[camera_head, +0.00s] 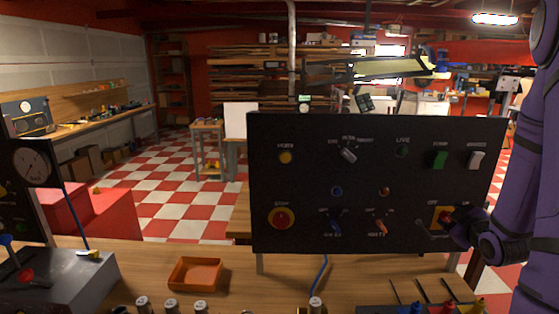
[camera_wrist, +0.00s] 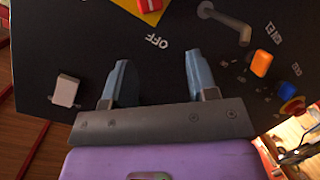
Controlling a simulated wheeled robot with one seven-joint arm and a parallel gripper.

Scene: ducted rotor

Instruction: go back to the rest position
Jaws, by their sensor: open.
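My gripper (camera_wrist: 157,75) is open, with two blue-grey fingers apart and nothing between them in the wrist view. Black panel face shows behind the fingers; I cannot tell how far they are from it. In the head view my dark gripper (camera_head: 462,232) is at the lower right of the black control panel (camera_head: 330,180). It is beside a yellow plate with a red switch (camera_head: 446,216), which it partly hides. The red switch also shows at the top of the wrist view (camera_wrist: 149,5). My purple arm fills the right side of the head view.
A grey handle (camera_wrist: 225,22) sticks out of the panel close to the fingers. An orange toggle (camera_wrist: 260,63) and a white rocker (camera_wrist: 65,90) are nearby. An orange tray (camera_head: 195,273) and a grey lever box (camera_head: 60,280) stand on the wooden bench left of the panel.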

